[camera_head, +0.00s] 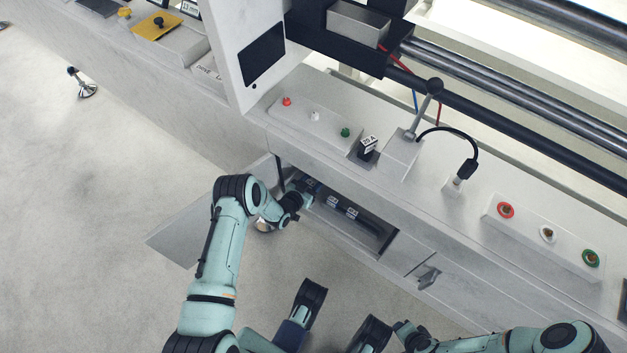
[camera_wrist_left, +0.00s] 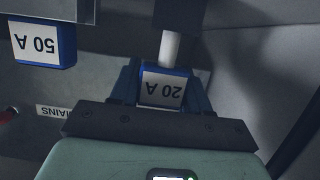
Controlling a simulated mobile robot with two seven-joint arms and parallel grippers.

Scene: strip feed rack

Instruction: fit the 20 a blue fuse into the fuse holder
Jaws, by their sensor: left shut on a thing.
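My left gripper (camera_head: 308,186) reaches into the open compartment in the front of the console. In the left wrist view the left gripper (camera_wrist_left: 160,88) is shut on the blue fuse (camera_wrist_left: 162,88), whose white label reads 20 A upside down. A pale cylinder (camera_wrist_left: 169,49) and a dark block (camera_wrist_left: 182,14) are just beyond the fuse; I cannot tell whether they touch it or which part is the fuse holder. A blue 50 A fuse (camera_wrist_left: 43,43) sits to the left, under a grey block. My right gripper (camera_head: 404,330) is low in the head view, away from the compartment; its jaws are unclear.
The open compartment (camera_head: 385,240) has several labelled items inside. Its door (camera_head: 185,238) hangs open at the left. Floor in front is clear.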

